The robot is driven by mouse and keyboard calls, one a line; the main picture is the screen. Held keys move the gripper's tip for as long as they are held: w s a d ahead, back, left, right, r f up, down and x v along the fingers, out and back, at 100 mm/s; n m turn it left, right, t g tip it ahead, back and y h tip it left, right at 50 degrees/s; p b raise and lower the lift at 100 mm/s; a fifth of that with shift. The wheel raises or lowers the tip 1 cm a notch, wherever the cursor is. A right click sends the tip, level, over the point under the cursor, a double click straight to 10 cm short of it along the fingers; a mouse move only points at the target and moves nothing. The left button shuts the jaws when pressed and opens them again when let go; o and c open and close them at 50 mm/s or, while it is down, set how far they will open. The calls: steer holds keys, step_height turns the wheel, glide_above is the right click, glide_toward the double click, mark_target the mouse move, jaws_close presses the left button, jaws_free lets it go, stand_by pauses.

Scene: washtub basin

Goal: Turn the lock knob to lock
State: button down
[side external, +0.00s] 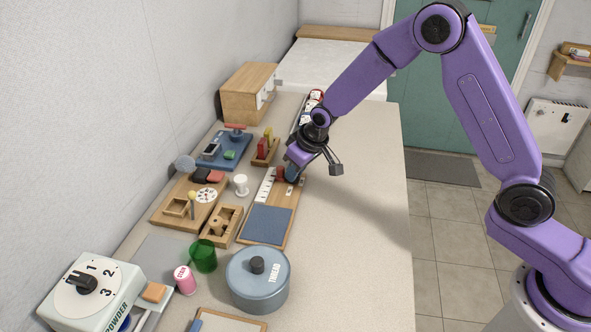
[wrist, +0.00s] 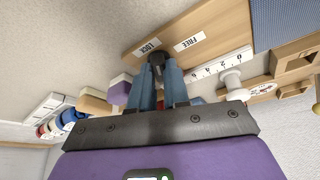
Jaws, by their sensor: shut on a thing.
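The lock knob (wrist: 157,58) is a small dark knob on a wooden board (wrist: 215,22). In the wrist view it shows between the tips of my blue gripper fingers (wrist: 158,72). White labels reading LOCK (wrist: 148,46) and FREE (wrist: 188,43) lie on the board just beyond it, with LOCK nearer the knob. My gripper is shut on the knob, and the fingers hide most of it. Which way the knob points cannot be told. In the side view my gripper (side external: 291,172) is low over the far end of the board (side external: 246,238), and the knob is hidden there.
A numbered white scale (wrist: 222,65) and a white spool-like piece (wrist: 232,82) are close beside the fingers. A blue pad (side external: 267,225) covers the board's near end. Wooden trays (side external: 222,226) crowd the left; the table's right side (side external: 360,230) is clear.

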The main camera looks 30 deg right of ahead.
steer(key=n+y, duration=0.1)
steer(key=n, duration=0.4)
steer(key=shift+w+d+g+y, duration=0.15)
steer(key=shift+d+g+y, duration=0.05)
steer(key=shift+g+y, duration=0.2)
steer(key=n, duration=0.2)
steer(key=n+g+y, duration=0.1)
steer(key=n, duration=0.1)
steer(key=shift+w+n+g, duration=0.15)
steer(key=shift+n+g, duration=0.15)
steer(key=shift+r, duration=0.1)
steer(key=c, duration=0.9)
jaws_free()
steer(key=shift+o, duration=0.2)
steer(key=shift+d, duration=0.1)
steer(key=v, duration=1.7)
steer(key=shift+r, duration=0.15)
